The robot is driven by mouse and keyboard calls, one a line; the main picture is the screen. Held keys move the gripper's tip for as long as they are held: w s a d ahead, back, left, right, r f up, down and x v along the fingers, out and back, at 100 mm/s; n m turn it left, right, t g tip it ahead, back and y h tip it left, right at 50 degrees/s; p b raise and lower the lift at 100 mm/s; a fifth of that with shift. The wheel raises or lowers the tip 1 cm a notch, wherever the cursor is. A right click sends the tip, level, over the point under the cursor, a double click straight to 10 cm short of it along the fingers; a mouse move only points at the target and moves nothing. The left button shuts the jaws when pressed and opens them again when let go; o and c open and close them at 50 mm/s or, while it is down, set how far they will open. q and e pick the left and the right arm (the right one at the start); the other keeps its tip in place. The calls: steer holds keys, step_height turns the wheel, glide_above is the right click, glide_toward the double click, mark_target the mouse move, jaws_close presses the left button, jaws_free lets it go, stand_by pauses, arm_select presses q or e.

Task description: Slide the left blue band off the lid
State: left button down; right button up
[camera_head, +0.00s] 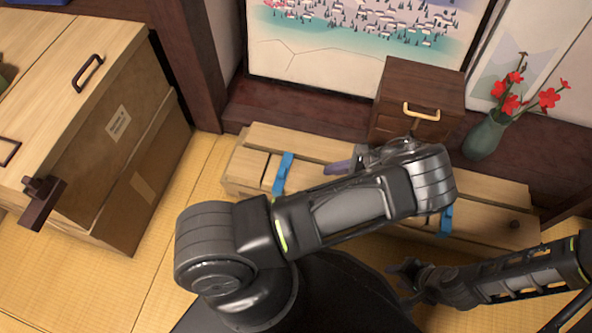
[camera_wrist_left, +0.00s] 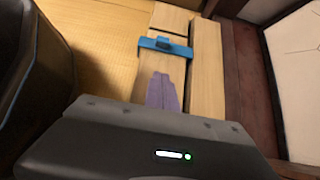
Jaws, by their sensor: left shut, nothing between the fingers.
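A long pale wooden box with a plank lid (camera_head: 308,178) lies on the tatami by the wall. The left blue band (camera_head: 283,174) is still around the lid near its left end; it also shows in the left wrist view (camera_wrist_left: 165,46), with a raised buckle. The right blue band (camera_head: 446,220) is partly hidden behind my left arm. My left gripper (camera_head: 328,169) is over the lid, right of the left band and apart from it. Its purple fingers (camera_wrist_left: 163,92) are together and empty, pointing toward the band. My right gripper (camera_head: 402,282) is low in front of the box, its fingers apparently spread and empty.
A small wooden drawer box (camera_head: 392,92) with a pale handle stands behind the lid. A green vase (camera_head: 485,138) with red flowers stands at right. A large wooden chest (camera_head: 75,130) stands at left. Bare tatami (camera_head: 180,220) lies between chest and box.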

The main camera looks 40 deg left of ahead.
mark_target(285, 173)
arm_select(q)
steer(key=shift+a+f, duration=0.1)
steer(key=b+x, duration=0.3)
steer(key=x, duration=0.7)
steer(key=shift+s+a+f, duration=0.1)
steer(key=shift+a+f, duration=0.05)
steer(key=shift+a, duration=0.05)
steer(key=shift+s+a+b, duration=0.2)
steer(key=shift+a, duration=0.35)
steer(key=shift+s+a+b, duration=0.15)
steer(key=shift+s+a, duration=0.05)
steer(key=shift+a, duration=0.35)
steer(key=shift+s+a+r, duration=0.15)
steer(key=shift+a+r, duration=0.1)
steer(key=shift+a, duration=0.3)
steer(key=s+a+p, duration=0.1)
steer(key=a, duration=0.2)
steer(key=s+a+p, duration=0.1)
steer(key=a, duration=0.3)
steer(key=s+a, duration=0.2)
steer(key=a, duration=0.2)
steer(key=shift+p, duration=0.4)
steer(key=shift+s+a, duration=0.1)
steer(key=shift+a, duration=0.35)
